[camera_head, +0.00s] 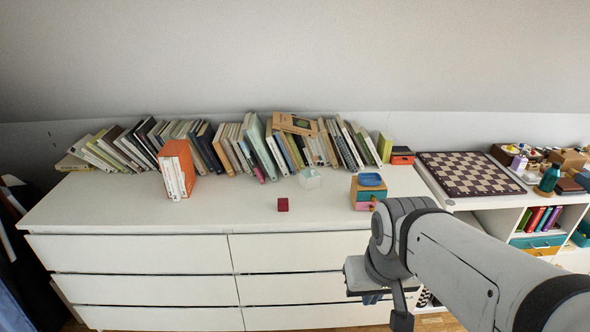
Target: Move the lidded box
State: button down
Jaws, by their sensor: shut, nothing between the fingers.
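I cannot tell for sure which thing is the lidded box. A small dark red box (283,204) stands near the front edge of the white dresser top, left of my arm. A pale translucent box (309,179) stands behind it, near the books. A small orange-red box with a dark top (402,156) stands at the back right of the dresser. My gripper (372,298) points down in front of the dresser's right side, below its top, and is apart from these boxes. It is shut and empty; my wrist partly hides it.
A small multicoloured drawer unit (357,194) with a blue dish (370,180) stands close to my wrist. Books (250,147) line the back; an orange book (177,165) stands forward. A chessboard (468,173) lies on the right shelf. The dresser's front left top (110,210) is clear.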

aim_at(308, 184)
jog(key=u, duration=0.4)
jog(key=i, duration=1.65)
jog(key=z, duration=0.45)
